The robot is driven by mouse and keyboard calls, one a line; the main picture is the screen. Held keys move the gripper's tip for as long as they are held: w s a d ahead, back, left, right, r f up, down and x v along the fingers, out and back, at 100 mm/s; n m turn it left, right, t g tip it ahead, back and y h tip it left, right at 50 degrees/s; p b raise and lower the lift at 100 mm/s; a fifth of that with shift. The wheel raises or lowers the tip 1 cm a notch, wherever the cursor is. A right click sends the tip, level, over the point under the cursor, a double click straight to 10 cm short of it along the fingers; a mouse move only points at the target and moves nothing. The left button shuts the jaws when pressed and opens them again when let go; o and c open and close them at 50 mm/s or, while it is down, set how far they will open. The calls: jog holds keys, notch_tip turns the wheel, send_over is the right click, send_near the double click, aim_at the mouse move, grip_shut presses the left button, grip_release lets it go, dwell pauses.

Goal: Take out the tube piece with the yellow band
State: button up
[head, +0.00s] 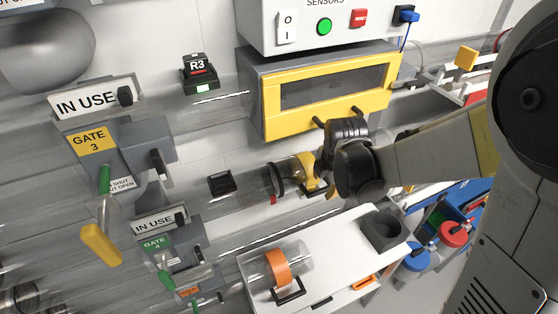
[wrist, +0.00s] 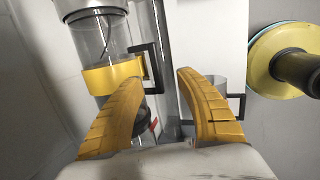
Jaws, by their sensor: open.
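The tube piece with the yellow band (wrist: 112,77) is clear, with a black bracket handle (wrist: 152,66) on its right side in the wrist view. It sits in line with the clear tube run. My gripper (wrist: 163,76) is open, its yellow fingers in front of the piece and pointing towards the handle. The handle's lower part is near the left fingertip; I cannot tell if they touch. In the head view my gripper (head: 320,184) is at the right end of the middle tube (head: 255,182), and yellow band and fingers are hard to tell apart there.
A white shelf (head: 346,232) below holds a clear piece with an orange band (head: 277,267) and a dark square socket (head: 384,230). A yellow-framed box (head: 325,90) is above. Gate 3 (head: 92,142) and gate 4 (head: 157,243) are at left, both marked IN USE.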

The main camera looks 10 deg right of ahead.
aim_at(321, 190)
jog(key=shift+b+x, duration=0.65)
jog(key=shift+x, duration=0.6)
jog(key=b+x, duration=0.1)
jog(key=x, duration=0.2)
jog(key=b+x, duration=0.1)
jog(key=x, duration=0.1)
jog(key=shift+w+r+b, duration=0.15)
jog(key=shift+w+b, duration=0.1)
jog(key=shift+b, duration=0.05)
jog(key=shift+r, duration=0.1)
grip_shut()
